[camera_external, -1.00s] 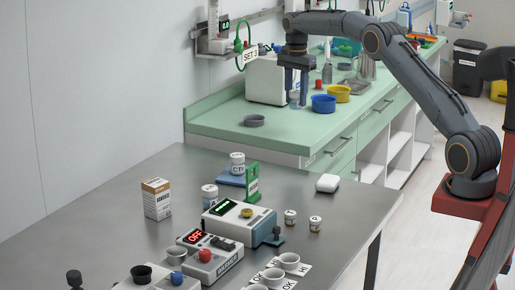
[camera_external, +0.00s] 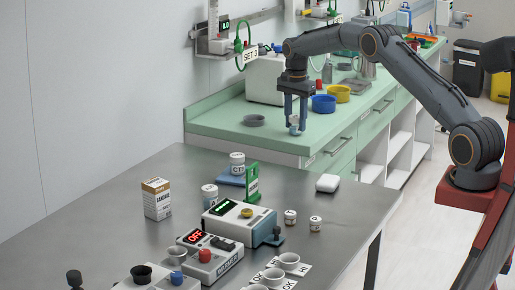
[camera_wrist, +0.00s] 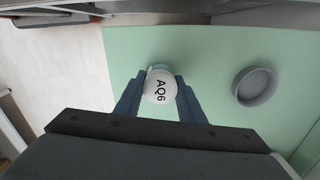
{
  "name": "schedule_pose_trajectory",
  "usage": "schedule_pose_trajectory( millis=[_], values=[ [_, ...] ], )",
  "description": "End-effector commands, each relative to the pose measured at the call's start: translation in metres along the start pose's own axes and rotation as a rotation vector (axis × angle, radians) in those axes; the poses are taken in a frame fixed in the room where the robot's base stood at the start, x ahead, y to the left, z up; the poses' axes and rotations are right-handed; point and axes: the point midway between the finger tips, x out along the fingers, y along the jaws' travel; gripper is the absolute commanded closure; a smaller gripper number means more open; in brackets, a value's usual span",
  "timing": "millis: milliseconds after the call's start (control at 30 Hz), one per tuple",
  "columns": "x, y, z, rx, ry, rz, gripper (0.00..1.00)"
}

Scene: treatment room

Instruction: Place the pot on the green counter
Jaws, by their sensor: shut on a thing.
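A small pot with a white lid marked AQ6 (camera_wrist: 160,88) sits between the fingers of my gripper (camera_wrist: 160,100) in the wrist view. In the external view the gripper (camera_external: 296,121) points down, shut on the pot (camera_external: 294,130), which shows low between the fingertips. The green counter (camera_external: 222,119) lies under and around it; its green top (camera_wrist: 215,60) also shows in the wrist view. I cannot tell whether the pot touches the counter or hangs just above it.
A grey round dish (camera_external: 254,120) stands on the counter left of my gripper. A blue bowl (camera_external: 323,104) and a yellow bowl (camera_external: 340,93) stand behind to the right. A white box-like device (camera_external: 264,80) is at the back. The counter's front left is clear.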

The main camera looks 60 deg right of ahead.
Motion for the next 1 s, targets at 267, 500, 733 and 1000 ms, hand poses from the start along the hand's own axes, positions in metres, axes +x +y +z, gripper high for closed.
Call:
schedule_pose_trajectory(
  millis=[267, 500, 733, 1000],
  values=[
    [0.002, 0.000, 0.000, 0.000, 0.000, 0.000, 0.46],
    [0.000, 0.000, 0.000, 0.000, 0.000, 0.000, 0.46],
    [-0.027, -0.001, 0.000, 0.000, 0.001, -0.004, 0.46],
    [-0.082, -0.001, -0.001, 0.000, 0.001, -0.003, 0.46]
  ],
)
